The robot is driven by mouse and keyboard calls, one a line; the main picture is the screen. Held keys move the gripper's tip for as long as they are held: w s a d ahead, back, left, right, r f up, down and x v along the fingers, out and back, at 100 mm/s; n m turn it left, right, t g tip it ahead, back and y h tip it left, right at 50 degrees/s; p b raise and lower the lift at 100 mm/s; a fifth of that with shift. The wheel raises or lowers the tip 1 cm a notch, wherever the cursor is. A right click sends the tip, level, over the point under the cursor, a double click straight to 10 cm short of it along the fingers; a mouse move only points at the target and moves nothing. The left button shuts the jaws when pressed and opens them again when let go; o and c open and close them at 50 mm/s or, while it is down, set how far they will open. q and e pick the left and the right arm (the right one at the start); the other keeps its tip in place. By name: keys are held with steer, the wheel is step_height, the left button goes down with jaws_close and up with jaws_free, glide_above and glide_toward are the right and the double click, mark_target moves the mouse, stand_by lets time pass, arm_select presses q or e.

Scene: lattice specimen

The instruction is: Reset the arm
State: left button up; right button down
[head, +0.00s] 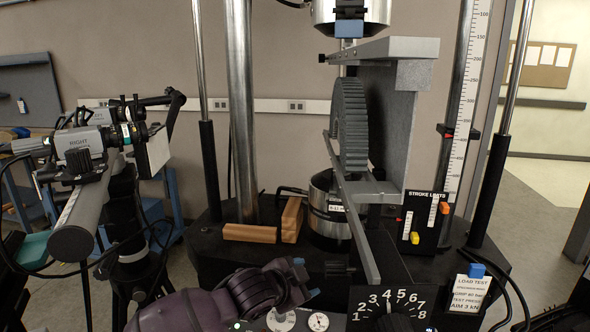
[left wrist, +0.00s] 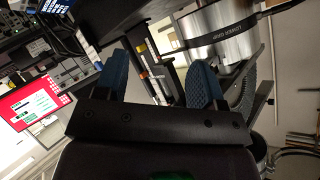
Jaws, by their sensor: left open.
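My left arm comes in low in the head view, and its left gripper (head: 304,278) is at the bottom centre, in front of the test machine's base. In the left wrist view the left gripper (left wrist: 158,78) has two blue fingers spread wide apart with nothing held between them. The silver lower grip (left wrist: 215,42) shows beyond the fingers, and the same lower grip (head: 328,208) stands behind the gripper in the head view. My right gripper is not seen.
A grey lattice specimen (head: 350,125) stands beside a grey bracket (head: 400,130) above the lower grip. Wooden blocks (head: 250,233) lie left of it. A numbered dial (head: 388,305) is right of my gripper. A camera rig (head: 85,150) stands at left. Steel columns flank the machine.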

arm_select(q)
steer(key=s+a+f+n+t+y, duration=0.25)
steer(key=s+a+f+n, duration=0.3)
steer(key=a, duration=0.45)
steer(key=s+a+f+n+t+y, duration=0.25)
steer(key=s+a+f+n, duration=0.35)
steer(key=a, duration=0.4)
steer(key=s+a+f+n+g+y, duration=0.1)
steer(key=s+a+f, duration=0.3)
steer(key=s, duration=0.5)
steer(key=s+a+f+n+g+y, duration=0.2)
steer(key=s+a+f, duration=0.3)
steer(key=s+f, duration=0.3)
steer(key=s, duration=0.2)
steer(key=shift+s+a+f, duration=0.15)
steer(key=shift+s, duration=0.15)
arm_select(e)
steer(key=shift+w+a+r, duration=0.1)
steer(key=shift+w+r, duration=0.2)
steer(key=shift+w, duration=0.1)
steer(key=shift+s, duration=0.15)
